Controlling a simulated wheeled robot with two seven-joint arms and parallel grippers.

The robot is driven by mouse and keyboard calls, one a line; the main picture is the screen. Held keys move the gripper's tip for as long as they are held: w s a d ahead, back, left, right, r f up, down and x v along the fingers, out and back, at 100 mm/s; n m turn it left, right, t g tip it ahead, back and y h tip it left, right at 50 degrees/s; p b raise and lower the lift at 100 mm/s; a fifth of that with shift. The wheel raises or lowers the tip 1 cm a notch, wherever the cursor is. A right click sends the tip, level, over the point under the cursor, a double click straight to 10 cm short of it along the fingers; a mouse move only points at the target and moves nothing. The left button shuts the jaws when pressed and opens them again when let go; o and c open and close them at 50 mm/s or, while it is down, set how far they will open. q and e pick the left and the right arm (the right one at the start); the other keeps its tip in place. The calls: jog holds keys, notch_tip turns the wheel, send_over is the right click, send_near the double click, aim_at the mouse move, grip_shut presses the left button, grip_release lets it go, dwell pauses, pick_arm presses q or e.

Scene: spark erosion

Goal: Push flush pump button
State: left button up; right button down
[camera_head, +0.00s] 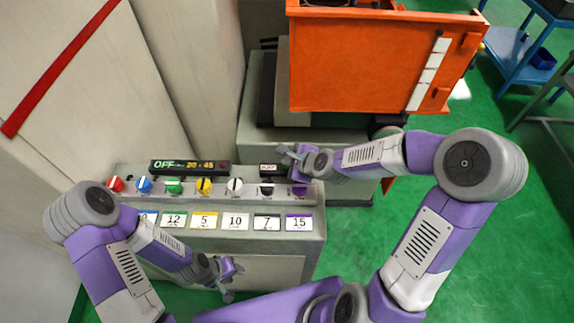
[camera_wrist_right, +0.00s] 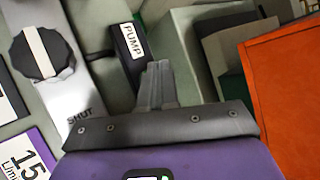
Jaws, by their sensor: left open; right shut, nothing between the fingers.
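The flush pump button's black housing (camera_head: 268,168) with a white PUMP label sits at the back right of the control panel. In the right wrist view the labelled black housing (camera_wrist_right: 128,55) is just beyond and left of my fingertips. I cannot make out a separate button face. My right gripper (camera_head: 287,154) is shut and empty, close to the housing's right side; its fingers also show in the right wrist view (camera_wrist_right: 157,82). Whether they touch the housing cannot be told. My left gripper (camera_head: 230,280) is open and empty, low in front of the panel.
The panel (camera_head: 225,221) carries a row of coloured knobs, with a black knob (camera_wrist_right: 42,52) near the housing. Number cards lie in front of them. A lit display (camera_head: 190,167) stands behind. An orange machine part (camera_head: 355,65) rises behind my right arm. Green floor is open at right.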

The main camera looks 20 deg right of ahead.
aim_at(287, 167)
jog(key=shift+s+f+g, duration=0.3)
jog(key=shift+s+f, duration=0.15)
jog(key=shift+f, duration=0.3)
jog(key=shift+w+r+p, duration=0.15)
jog(key=shift+r+p, duration=0.3)
jog(key=shift+r, duration=0.05)
jog(key=shift+w+r+p, duration=0.15)
jog(key=shift+r+p, duration=1.6)
jog(key=shift+r, duration=1.1)
jog(key=shift+g+h, duration=0.4)
jog(key=shift+g, duration=0.2)
jog(key=r+p, duration=0.1)
jog(key=p, duration=0.2)
jog(key=r+p, duration=0.2)
jog(key=p, duration=0.2)
jog(key=r+p, duration=0.2)
jog(key=p, duration=0.2)
jog(key=shift+w+a, duration=0.1)
jog(key=shift+w, duration=0.25)
